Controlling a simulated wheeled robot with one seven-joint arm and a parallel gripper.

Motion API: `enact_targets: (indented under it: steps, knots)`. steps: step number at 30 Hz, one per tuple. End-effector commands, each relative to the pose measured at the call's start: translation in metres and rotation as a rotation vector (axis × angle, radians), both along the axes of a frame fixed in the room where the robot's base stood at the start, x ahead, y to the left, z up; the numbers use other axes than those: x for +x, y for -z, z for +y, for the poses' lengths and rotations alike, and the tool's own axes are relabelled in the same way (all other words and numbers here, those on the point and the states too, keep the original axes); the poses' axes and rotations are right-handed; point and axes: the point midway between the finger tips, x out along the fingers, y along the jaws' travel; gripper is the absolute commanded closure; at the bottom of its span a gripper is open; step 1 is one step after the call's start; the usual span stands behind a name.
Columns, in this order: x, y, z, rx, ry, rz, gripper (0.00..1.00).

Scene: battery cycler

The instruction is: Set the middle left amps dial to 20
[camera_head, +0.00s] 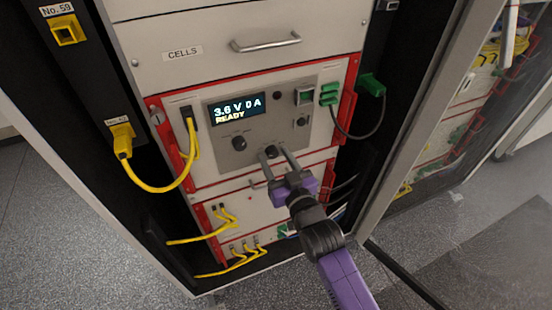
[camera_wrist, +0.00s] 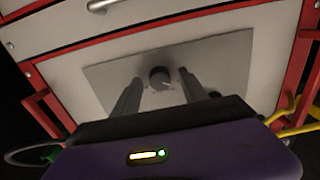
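The cycler's grey panel (camera_head: 290,122) has a lit display (camera_head: 236,108) reading 3.6 V 0 A READY. Below it is a black dial (camera_head: 239,143) on the left. A second dark dial (camera_head: 271,151) sits to its right, at my gripper's fingertips. My gripper (camera_head: 276,154) is open. In the wrist view, which is turned upside down, this dial (camera_wrist: 160,77) shows between the two spread fingers, with a gap on each side. The other dial (camera_wrist: 214,94) is partly hidden behind the right finger. The dial labels and pointer settings are too small to read.
A yellow cable (camera_head: 160,190) loops at the left, and a dark cable with a green plug (camera_head: 372,85) at the right. Red side brackets (camera_head: 347,104) flank the unit. A drawer with a handle (camera_head: 266,43) is above; more cabled units (camera_head: 235,220) are below.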

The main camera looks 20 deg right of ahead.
Motion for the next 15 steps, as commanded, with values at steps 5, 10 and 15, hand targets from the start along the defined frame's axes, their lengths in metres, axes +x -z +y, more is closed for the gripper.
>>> enact_targets:
  steps: [5,10,15]
  knots:
    - [-0.0002,0.0,0.0,0.0,0.0,0.0,0.84]
    - [-0.0003,0.0,0.0,0.0,0.0,0.0,1.0]
    - [-0.0004,-0.0001,-0.0001,0.012,0.0,0.0,1.0]
